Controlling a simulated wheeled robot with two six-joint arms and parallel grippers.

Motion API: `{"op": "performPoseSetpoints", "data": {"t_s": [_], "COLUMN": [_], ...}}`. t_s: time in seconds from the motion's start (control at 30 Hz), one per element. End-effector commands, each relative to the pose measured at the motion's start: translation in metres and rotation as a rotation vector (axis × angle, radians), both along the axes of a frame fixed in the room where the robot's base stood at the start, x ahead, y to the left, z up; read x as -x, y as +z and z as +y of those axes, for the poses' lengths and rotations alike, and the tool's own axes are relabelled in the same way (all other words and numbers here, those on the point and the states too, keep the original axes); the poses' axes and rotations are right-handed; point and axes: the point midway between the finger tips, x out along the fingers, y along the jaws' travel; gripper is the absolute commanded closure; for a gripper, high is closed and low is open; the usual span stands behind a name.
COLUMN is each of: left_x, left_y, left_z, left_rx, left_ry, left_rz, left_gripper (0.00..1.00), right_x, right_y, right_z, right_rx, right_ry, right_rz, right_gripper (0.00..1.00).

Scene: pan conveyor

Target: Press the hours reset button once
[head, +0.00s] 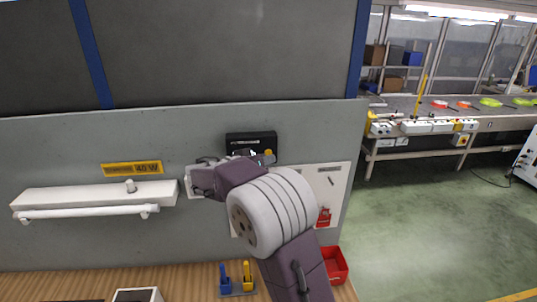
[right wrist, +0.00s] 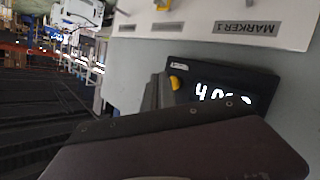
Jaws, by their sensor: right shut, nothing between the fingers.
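The black hours meter (head: 250,142) is mounted on the grey wall panel, with a small yellow button (head: 268,153) at its lower right. In the right wrist view the meter (right wrist: 225,80) appears turned, with lit white digits partly hidden by my gripper. The yellow button (right wrist: 175,83) shows there too. My right gripper (head: 266,159) is shut and empty, its tips close beside the button. In the right wrist view the gripper's fingers (right wrist: 155,92) are just left of the button; I cannot tell whether they touch it. My left gripper is not in view.
A white board (head: 335,185) with a red item hangs right of the meter; its MARKER 1 label (right wrist: 247,28) shows in the wrist view. A white lamp fixture (head: 95,195) is at left. Blue and yellow tools (head: 237,280) and a red bin (head: 336,265) are below.

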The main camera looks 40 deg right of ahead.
Motion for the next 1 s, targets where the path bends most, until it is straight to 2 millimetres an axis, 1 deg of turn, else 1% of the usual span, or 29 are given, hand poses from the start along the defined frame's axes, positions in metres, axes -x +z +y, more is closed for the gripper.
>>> {"op": "performPoseSetpoints", "data": {"t_s": [0.6, 0.87, 1.0], "left_x": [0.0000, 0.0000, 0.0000], "left_y": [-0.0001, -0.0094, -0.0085], "left_z": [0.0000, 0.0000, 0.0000], "left_rx": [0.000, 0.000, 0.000], "left_ry": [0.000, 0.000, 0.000], "left_rz": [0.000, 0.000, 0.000], "left_gripper": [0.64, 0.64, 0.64], "right_x": [-0.0001, -0.0064, -0.0074], "right_y": [-0.0002, -0.0017, 0.0006], "right_z": [0.0000, -0.0034, -0.0039], "right_rx": [0.000, 0.001, 0.001], "right_ry": [0.000, 0.000, 0.000], "right_rz": [0.000, -0.001, 0.000], "right_gripper": [1.00, 1.00, 1.00]}}
